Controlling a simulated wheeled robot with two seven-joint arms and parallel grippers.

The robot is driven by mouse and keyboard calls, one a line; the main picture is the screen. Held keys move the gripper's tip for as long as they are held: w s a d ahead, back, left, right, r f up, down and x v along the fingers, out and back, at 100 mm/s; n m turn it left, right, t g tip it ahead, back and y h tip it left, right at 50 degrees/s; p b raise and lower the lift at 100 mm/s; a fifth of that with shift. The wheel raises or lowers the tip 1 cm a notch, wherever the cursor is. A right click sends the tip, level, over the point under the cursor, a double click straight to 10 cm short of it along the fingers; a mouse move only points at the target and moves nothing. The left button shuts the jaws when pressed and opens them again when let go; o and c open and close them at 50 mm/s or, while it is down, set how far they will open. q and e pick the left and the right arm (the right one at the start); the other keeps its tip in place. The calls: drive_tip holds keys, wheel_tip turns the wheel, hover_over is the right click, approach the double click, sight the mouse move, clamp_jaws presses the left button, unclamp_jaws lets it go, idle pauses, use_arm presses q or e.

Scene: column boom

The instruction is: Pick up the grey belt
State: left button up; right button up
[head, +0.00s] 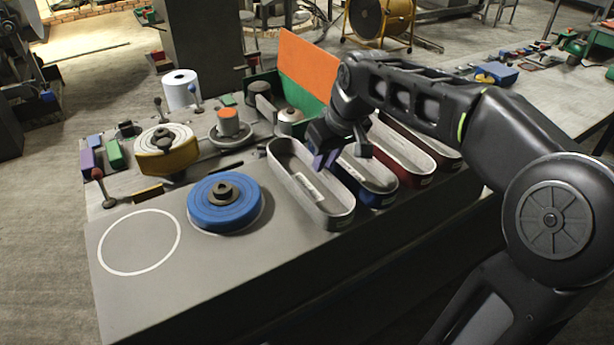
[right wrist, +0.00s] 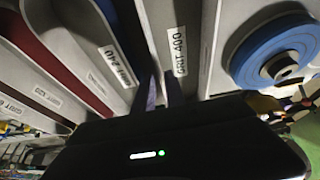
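The grey belt (head: 283,153) is a long oval loop standing on edge on the grey bench top, the leftmost in a row of belts. A label reading GRIT 400 (right wrist: 180,54) lies inside it in the right wrist view. My right gripper (head: 325,159) is over the belt's right wall, beside the blue belt (head: 377,199). In the right wrist view its two dark fingers (right wrist: 162,88) are a little apart, with pale grey wall between them; contact is unclear. The gripper partly hides the belt's far right side. My left gripper is not in view.
The blue belt stands close to the right, then a dark red belt (head: 419,180). A blue disc (head: 208,211) lies to the left, beside an empty white circle (head: 101,253). Behind are a yellow-edged roll (head: 148,163) and an orange-green panel (head: 308,66).

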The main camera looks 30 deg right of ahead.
drive_tip(key=shift+x, duration=1.5)
clamp_jaws()
drive_tip(key=shift+r, duration=0.1)
